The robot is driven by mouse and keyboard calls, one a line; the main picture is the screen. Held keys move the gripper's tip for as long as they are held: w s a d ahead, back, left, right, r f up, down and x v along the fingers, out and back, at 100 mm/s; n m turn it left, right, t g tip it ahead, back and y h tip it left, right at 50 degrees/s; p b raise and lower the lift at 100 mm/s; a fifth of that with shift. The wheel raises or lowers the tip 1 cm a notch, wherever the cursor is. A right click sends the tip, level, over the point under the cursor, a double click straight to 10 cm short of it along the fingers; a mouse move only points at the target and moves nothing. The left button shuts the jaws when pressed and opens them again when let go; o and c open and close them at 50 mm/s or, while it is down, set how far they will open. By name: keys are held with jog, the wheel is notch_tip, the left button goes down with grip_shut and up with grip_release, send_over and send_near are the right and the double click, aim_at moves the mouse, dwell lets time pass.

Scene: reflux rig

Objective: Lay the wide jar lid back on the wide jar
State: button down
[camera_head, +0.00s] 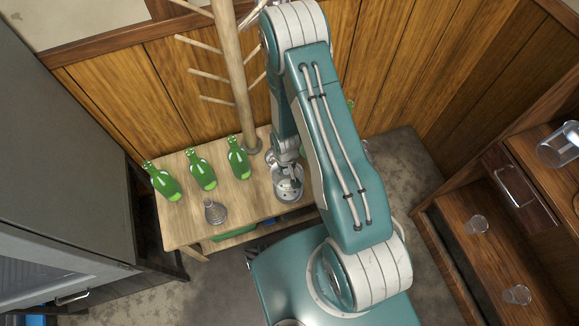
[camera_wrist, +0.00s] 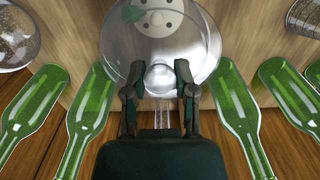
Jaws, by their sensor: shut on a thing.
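My gripper (camera_wrist: 159,82) is shut on the knob of the clear wide jar lid (camera_wrist: 196,48), one finger on each side. The lid is a broad, see-through disc in the wrist view. In the head view my gripper (camera_head: 288,170) points down over the right part of the wooden table. Clear round glass (camera_head: 289,192) shows just under it; lid and wide jar are hard to tell apart there. A pale disc with dark dots shows through the glass in the wrist view. I cannot tell whether the lid touches the jar.
Green bottles (camera_head: 202,171) stand in a row on the table (camera_head: 240,208), left of my gripper. A small glass vessel (camera_head: 215,212) stands near the front edge. A wooden rack post (camera_head: 236,80) with pegs rises behind. Shelves with glassware (camera_head: 476,224) are at right.

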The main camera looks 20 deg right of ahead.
jog(key=shift+a+r, duration=0.3)
jog(key=shift+a, duration=0.15)
jog(key=shift+s+d+r, duration=0.1)
jog(key=shift+d+r, duration=0.5)
jog(key=shift+a, duration=0.45)
jog(key=shift+d+f, duration=0.1)
jog(key=shift+f, duration=0.15)
jog(key=shift+d+f, duration=0.4)
jog(key=shift+d, duration=0.35)
jog(key=shift+a, duration=0.15)
jog(key=shift+a+f, duration=0.15)
jog(key=shift+a, duration=0.2)
